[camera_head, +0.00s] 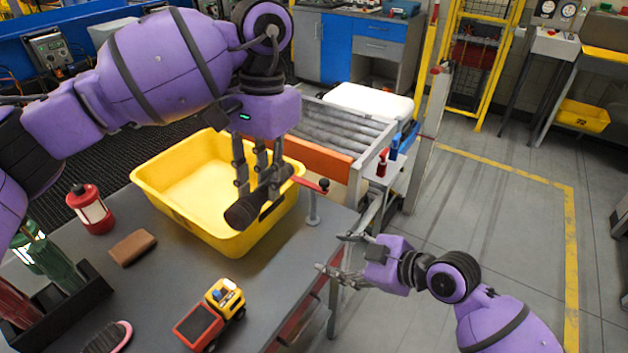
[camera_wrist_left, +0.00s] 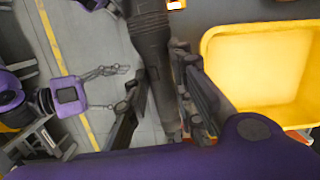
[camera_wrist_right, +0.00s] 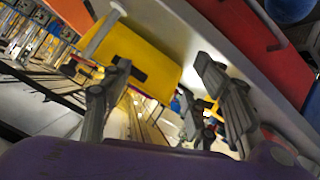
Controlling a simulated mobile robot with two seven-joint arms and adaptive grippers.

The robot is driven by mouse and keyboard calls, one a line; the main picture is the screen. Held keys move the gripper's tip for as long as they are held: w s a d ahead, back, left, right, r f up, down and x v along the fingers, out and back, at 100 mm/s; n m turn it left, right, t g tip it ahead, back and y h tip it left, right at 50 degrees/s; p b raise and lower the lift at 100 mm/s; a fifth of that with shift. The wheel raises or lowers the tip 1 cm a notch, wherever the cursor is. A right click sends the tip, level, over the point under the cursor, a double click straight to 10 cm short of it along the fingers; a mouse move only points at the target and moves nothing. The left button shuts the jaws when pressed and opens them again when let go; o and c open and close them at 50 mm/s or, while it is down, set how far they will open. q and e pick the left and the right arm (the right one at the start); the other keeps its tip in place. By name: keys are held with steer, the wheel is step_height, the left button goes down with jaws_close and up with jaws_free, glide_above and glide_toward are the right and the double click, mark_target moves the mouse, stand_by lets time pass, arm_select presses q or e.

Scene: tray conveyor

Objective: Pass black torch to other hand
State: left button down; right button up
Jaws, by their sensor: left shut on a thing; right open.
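The black torch (camera_head: 243,211) is held by my left gripper (camera_head: 258,180) above the front right part of the yellow bin, tilted with its wide head toward the lower left. In the left wrist view the torch (camera_wrist_left: 150,45) runs between the two fingers of my left gripper (camera_wrist_left: 165,110). My right gripper (camera_head: 342,262) is open and empty, to the right of the table edge and lower right of the torch, apart from it. In the right wrist view the open fingers of my right gripper (camera_wrist_right: 170,90) have nothing between them; the torch is not clearly seen there.
The yellow bin (camera_head: 160,185) stands on the grey table (camera_head: 180,278). A toy truck (camera_head: 210,315), a brown block (camera_head: 132,248), a red lantern (camera_head: 91,210) and a black bottle holder (camera_head: 80,300) are on the table. A roller conveyor (camera_head: 340,128) lies behind. Floor right of the table is clear.

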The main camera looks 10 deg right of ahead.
steer(key=a+r+n+g+y, duration=0.4)
steer(key=r+n, duration=0.5)
steer(key=r, duration=0.6)
steer(key=n+g+h, duration=0.1)
steer(key=n+g, duration=0.2)
steer(key=n, duration=0.5)
glide_toward(253, 211)
steer(key=x, duration=1)
steer(key=shift+a+f, duration=0.15)
steer(key=shift+a, duration=0.1)
steer(key=c, duration=1.3)
arm_select(q)
steer(key=c, duration=1.4)
jaws_free()
steer(key=shift+c, duration=0.2)
arm_select(e)
jaws_close()
